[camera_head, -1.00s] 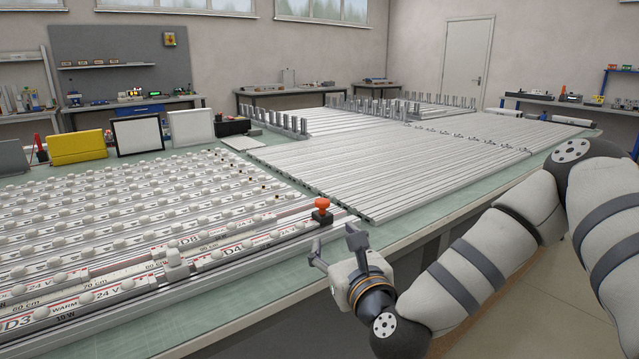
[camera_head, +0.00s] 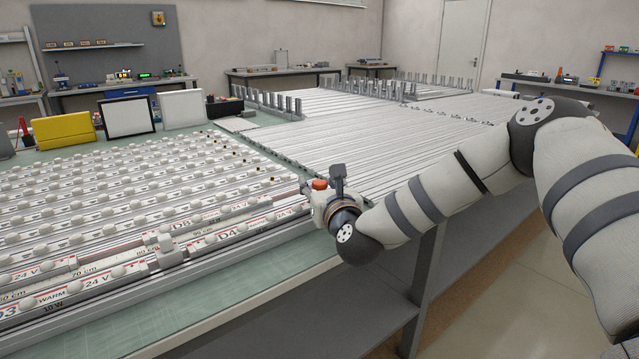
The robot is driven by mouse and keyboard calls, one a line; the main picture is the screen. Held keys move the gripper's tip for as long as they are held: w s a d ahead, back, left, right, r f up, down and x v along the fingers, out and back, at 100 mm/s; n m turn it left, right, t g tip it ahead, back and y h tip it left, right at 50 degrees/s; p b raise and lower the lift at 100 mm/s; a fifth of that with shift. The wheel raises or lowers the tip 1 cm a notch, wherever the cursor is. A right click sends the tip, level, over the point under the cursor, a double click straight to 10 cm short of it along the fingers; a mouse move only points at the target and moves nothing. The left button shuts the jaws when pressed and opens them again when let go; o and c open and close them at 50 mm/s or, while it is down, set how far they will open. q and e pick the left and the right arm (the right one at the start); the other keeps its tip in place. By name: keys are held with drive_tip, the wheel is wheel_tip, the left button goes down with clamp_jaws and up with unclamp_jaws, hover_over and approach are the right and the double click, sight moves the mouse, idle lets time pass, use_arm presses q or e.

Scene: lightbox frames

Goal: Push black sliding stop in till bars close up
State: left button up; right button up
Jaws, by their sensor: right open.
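The red knob of the sliding stop (camera_head: 320,184) shows at the right end of the labelled bars; its black body is hidden behind my right gripper. My right gripper (camera_head: 322,179) is open, and in the picture its fingers stand on either side of the knob. I cannot tell whether they touch it. The white bars (camera_head: 150,276) with round white knobs and labels such as D4 and WARM lie in rows on the left. A pale block (camera_head: 171,251) stands among the front bars. My left gripper is out of view.
Long bare metal profiles (camera_head: 360,150) cover the table to the right, with upright posts (camera_head: 285,106) behind. A yellow case (camera_head: 63,131) and framed panels (camera_head: 127,117) stand at the back left. The green table top (camera_head: 200,300) is bare along the front edge.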

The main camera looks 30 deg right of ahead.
clamp_jaws()
drive_tip(key=shift+s+a, duration=0.15)
drive_tip(key=shift+a, duration=1.1)
unclamp_jaws()
drive_tip(key=v, duration=1.2)
